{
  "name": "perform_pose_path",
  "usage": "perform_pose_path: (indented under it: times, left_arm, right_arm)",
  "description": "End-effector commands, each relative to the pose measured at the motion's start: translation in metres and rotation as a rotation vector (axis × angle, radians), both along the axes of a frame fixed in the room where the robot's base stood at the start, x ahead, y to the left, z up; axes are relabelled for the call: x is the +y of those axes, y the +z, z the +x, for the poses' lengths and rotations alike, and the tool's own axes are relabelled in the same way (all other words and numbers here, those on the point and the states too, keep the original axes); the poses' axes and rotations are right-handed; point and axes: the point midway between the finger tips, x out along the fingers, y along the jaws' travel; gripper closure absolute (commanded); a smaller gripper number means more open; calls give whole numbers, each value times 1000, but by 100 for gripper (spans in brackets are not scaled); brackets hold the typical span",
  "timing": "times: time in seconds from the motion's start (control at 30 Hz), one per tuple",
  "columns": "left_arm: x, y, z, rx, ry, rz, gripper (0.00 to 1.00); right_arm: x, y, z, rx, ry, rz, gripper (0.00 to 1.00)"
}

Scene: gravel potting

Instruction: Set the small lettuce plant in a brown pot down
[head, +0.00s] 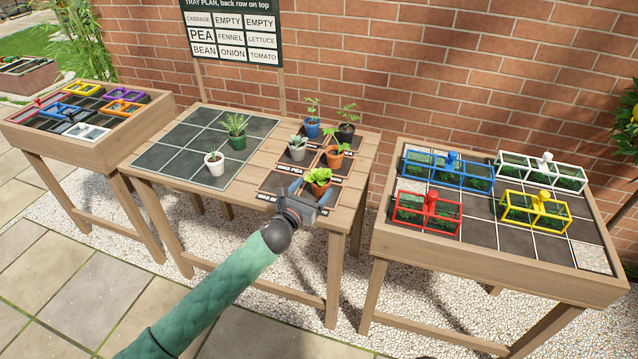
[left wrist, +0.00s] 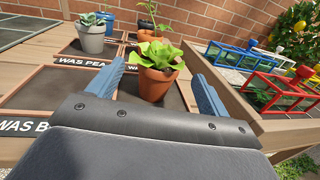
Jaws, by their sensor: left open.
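The small lettuce plant (head: 319,176) has bright green leaves and sits in a brown pot (head: 318,190) on a dark label mat at the front right of the middle table. The brown pot stands upright in the left wrist view (left wrist: 155,84), between and beyond the two blue fingers. My left gripper (head: 308,190) is open, with its fingers apart on either side of the pot. A gap shows between the right finger and the pot; the left finger is also apart from it. My right gripper is in neither view.
Several other potted plants stand close behind, among them a grey pot (head: 297,149), a blue pot (head: 312,128) and an orange pot (head: 336,157). A gridded dark tray (head: 190,150) holds a white pot (head: 215,166) and a green pot (head: 237,141). Side tables hold coloured frames.

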Motion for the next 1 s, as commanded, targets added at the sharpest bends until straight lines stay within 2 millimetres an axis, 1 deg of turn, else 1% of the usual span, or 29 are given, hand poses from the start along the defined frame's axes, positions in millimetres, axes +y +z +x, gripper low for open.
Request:
perform_pose_path:
  times: [0.03,0.1,0.3,0.47,0.9,1.0]
  left_arm:
    - [5,-3,-9,0,0,1,21]
    - [10,-2,-19,0,0,1,21]
    - [19,-1,-37,0,0,1,21]
    - [21,0,-42,0,1,0,21]
    - [21,0,-42,1,1,-2,21]
    - [22,-2,-45,26,13,-34,21]
  right_arm:
    - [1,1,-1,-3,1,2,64]
    - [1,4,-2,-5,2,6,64]
    - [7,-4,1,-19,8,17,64]
    - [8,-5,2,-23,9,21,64]
    - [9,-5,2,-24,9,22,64]
    - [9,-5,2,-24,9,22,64]
